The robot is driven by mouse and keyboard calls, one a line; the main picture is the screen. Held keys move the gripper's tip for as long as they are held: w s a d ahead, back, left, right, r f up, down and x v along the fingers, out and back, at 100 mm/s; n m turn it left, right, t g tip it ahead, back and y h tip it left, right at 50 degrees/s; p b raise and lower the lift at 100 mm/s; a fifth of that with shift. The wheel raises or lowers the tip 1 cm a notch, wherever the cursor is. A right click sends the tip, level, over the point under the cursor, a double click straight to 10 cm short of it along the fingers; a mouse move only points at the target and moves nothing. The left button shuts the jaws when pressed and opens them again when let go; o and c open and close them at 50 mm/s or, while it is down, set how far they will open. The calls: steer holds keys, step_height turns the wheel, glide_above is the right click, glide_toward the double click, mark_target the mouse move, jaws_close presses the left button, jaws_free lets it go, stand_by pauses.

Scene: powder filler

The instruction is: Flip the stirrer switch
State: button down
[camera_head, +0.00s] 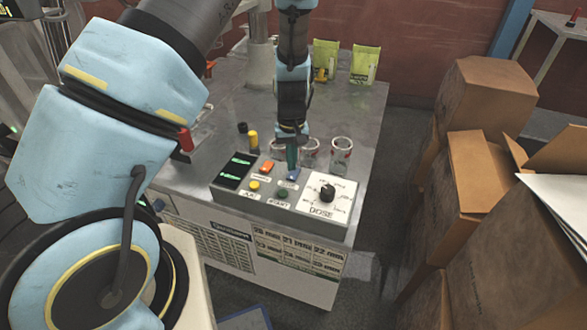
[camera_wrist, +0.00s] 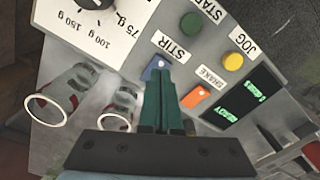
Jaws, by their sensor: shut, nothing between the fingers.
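The blue stirrer switch (camera_wrist: 152,68) sits on the sloped control panel beside the STIR label in the wrist view. It also shows in the head view (camera_head: 294,175), partly behind my fingertips. My gripper (camera_wrist: 160,75) has its green fingers shut together with nothing between them. The fingertips are right at the switch and cover part of it. I cannot tell whether they touch it. In the head view my gripper (camera_head: 292,165) points down at the panel from above.
An orange rocker switch (camera_wrist: 195,96) is close beside the fingers. Green (camera_wrist: 191,23) and yellow (camera_wrist: 233,61) buttons, the dose dial (camera_head: 327,192) and a green-lit display (camera_head: 236,168) share the panel. Glass jars (camera_head: 341,155) stand behind it. Cardboard boxes (camera_head: 480,95) stand right.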

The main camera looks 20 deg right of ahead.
mark_target(292, 177)
step_height(292, 177, up, 4)
steer(key=p, duration=0.3)
steer(key=shift+r, duration=0.25)
steer(key=s+a+r, duration=0.1)
steer(key=a+r, duration=0.5)
steer(key=a, duration=0.4)
steer(key=s+a+r+n+t, duration=0.1)
steer(key=a+r, duration=0.6)
steer(key=a, duration=0.3)
steer(key=s+a+r, duration=0.2)
steer(key=a+r, duration=0.5)
steer(key=a, duration=0.3)
steer(key=shift+r+t, duration=0.15)
steer(key=shift+t, duration=0.15)
